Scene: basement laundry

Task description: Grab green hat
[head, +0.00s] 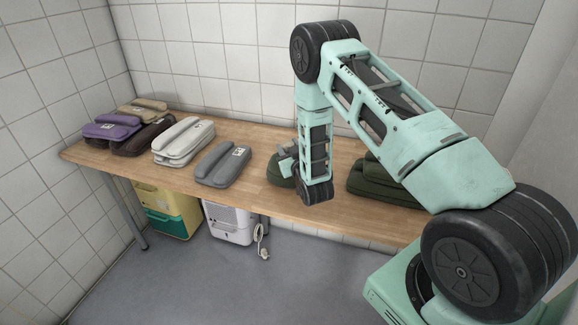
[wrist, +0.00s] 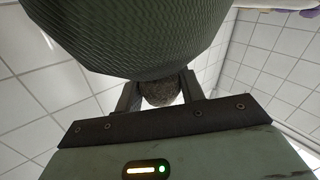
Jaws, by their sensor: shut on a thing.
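The green hat (head: 278,174) shows in the head view as a dark green rounded shape, partly hidden behind my arm. In the wrist view the hat (wrist: 130,35) fills the upper part as a dark green knitted dome. A round grey-brown bobble (wrist: 160,92) on it sits between my two fingers. My gripper (head: 288,153) is at the top of the hat, shut on its bobble; the gripper also shows in the wrist view (wrist: 158,92). I cannot tell whether the hat touches the table.
The wooden table (head: 250,150) runs along the tiled wall. Folded purple (head: 108,130), white (head: 182,142) and grey (head: 222,165) items lie to the left. A dark green folded stack (head: 368,182) lies right of my wrist. A yellow bin (head: 165,208) and white box (head: 228,220) stand below.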

